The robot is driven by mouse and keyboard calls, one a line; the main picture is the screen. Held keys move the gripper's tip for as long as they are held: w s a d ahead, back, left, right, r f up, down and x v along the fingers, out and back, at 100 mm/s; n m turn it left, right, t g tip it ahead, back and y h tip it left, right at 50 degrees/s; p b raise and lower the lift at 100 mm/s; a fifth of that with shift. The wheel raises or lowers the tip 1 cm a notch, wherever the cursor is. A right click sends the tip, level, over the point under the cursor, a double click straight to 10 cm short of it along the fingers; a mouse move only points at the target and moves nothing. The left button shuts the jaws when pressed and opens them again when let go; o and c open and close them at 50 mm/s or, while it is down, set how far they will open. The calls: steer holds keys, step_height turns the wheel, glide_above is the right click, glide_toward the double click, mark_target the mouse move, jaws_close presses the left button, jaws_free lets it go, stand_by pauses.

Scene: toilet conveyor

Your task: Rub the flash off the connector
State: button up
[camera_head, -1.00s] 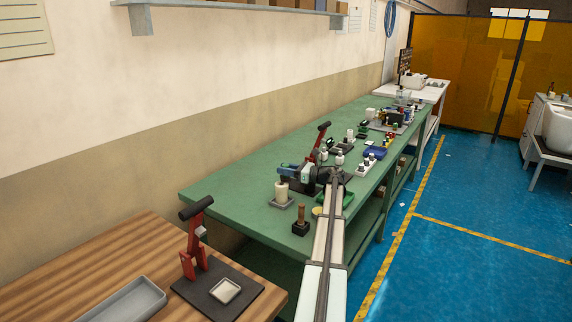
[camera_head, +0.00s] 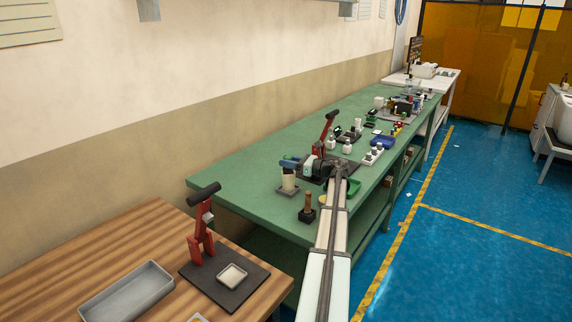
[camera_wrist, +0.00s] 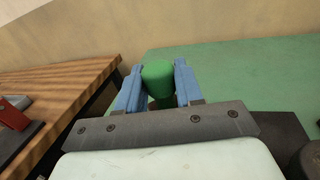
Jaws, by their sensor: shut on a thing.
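My gripper (camera_head: 288,163) is over the near part of the green bench, with its blue fingers pointing left. In the wrist view my gripper (camera_wrist: 158,85) is shut on a green, rounded block (camera_wrist: 158,75), held between the two blue fingers. In the head view the held block cannot be made out. A pale upright cylinder (camera_head: 289,182) on a grey base stands just below the fingers; whether they touch cannot be told. I cannot tell which item is the connector.
A wooden-handled tool in a black block (camera_head: 307,208) and a green tray (camera_head: 353,187) are near my arm. A red press (camera_head: 325,135) stands behind. The wooden table (camera_head: 100,265) carries another red press (camera_head: 202,230) and a grey tray (camera_head: 128,293). Bare bench lies left of the gripper.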

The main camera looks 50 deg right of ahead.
steer(key=d+r, duration=0.3)
steer(key=r, duration=0.5)
stand_by(0.5)
steer(key=shift+d, duration=0.1)
stand_by(0.3)
